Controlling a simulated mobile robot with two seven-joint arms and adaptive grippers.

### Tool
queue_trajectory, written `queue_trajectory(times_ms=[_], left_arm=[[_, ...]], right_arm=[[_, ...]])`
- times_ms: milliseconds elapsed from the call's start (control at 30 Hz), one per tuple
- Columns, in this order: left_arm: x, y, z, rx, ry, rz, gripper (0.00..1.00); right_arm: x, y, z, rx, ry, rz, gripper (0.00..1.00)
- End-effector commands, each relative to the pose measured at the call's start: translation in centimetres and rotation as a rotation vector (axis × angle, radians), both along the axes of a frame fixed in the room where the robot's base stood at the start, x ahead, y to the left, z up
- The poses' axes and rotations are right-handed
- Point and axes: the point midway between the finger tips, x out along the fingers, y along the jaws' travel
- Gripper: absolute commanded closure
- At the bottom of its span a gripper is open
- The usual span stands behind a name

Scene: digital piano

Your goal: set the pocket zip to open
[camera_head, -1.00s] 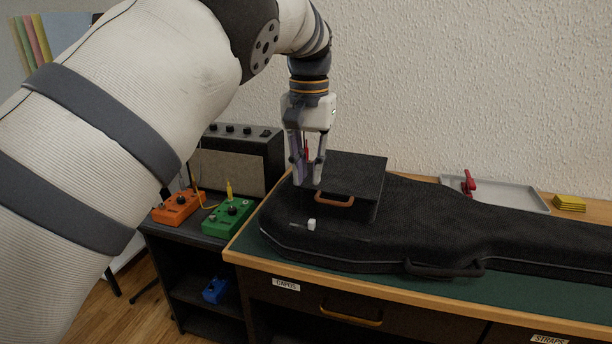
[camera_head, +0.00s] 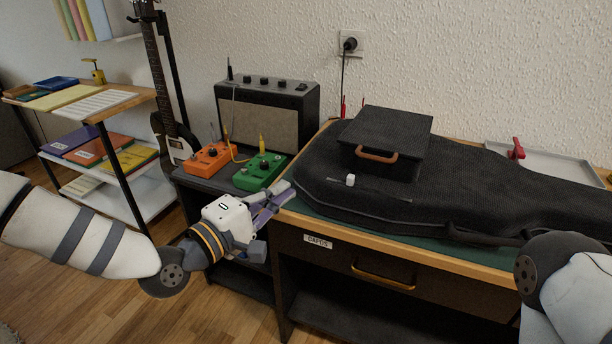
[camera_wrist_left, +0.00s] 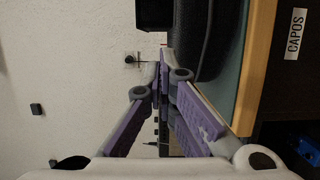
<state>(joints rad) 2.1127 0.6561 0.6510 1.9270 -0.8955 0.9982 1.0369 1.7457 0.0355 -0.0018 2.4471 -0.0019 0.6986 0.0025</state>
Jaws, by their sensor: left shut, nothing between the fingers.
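The pocket zip has a small white pull (camera_head: 350,180) on top of the black instrument case (camera_head: 470,190). A thin dark line runs to the right from the pull, in front of the raised black pocket box (camera_head: 390,135) with a brown handle. My left gripper (camera_head: 286,190) is shut and empty, at the left front edge of the bench, left of the pull and apart from it. In the left wrist view its purple-padded fingers meet (camera_wrist_left: 163,75) beside the case edge (camera_wrist_left: 208,45). My right gripper is out of view; only part of my right arm shows.
A green pedal (camera_head: 260,172) and an orange pedal (camera_head: 209,158) with a cable stand just behind my left gripper, in front of an amplifier (camera_head: 265,115). A grey tray (camera_head: 560,168) with a red clamp lies behind the case. Floor is free at the lower left.

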Motion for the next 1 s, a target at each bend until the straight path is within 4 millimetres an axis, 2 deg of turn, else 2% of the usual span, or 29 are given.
queue_trajectory(times_ms=[400,500,633,1000], left_arm=[[7.4,-5.1,-0.3,0.006,0.001,0.0,1.0],[6.4,-6.9,0.4,0.004,-0.001,-0.003,1.0],[6.0,-8.1,0.2,0.006,0.0,-0.002,1.0],[5.8,-8.6,-0.2,0.007,0.001,0.0,1.0]], right_arm=[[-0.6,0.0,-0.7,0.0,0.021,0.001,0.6],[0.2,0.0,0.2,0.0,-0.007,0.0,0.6],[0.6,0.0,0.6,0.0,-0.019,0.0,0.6],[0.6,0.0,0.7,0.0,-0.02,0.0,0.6]])
